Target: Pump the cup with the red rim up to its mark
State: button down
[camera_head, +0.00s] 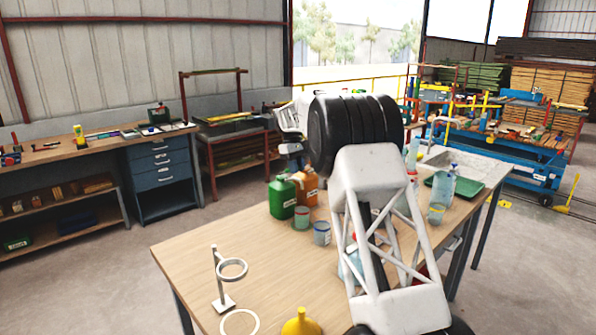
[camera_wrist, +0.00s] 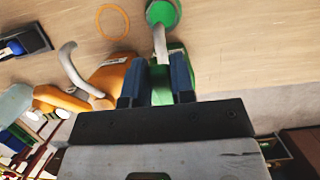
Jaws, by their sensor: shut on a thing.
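My gripper (camera_wrist: 160,82) is shut on the top of the green canister (camera_wrist: 164,97), whose pale spout points at a round green cup (camera_wrist: 164,12). In the head view the green canister (camera_head: 282,198) stands on the wooden table, with my gripper (camera_head: 288,166) above it. A greenish cup (camera_head: 301,218) stands close in front of it. A bluish cup (camera_head: 321,233) stands nearer. An orange ring (camera_wrist: 112,21) shows in front of the orange canister in the wrist view. I cannot tell surely which cup has the red rim, nor read any mark or fill level.
The orange canister (camera_head: 307,186) with a curved spout stands beside the green one. A ring stand (camera_head: 222,282), a white ring (camera_head: 240,322) and a yellow funnel (camera_head: 301,323) are at the near left. My arm hides the table's middle. The table's left part is mostly clear.

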jog(key=c, duration=1)
grip_release()
jog(key=shift+o, duration=0.2)
jog(key=shift+r, duration=0.1)
jog(key=shift+v, duration=3.8)
jog(key=shift+w+a, duration=0.1)
jog(key=shift+a, duration=0.05)
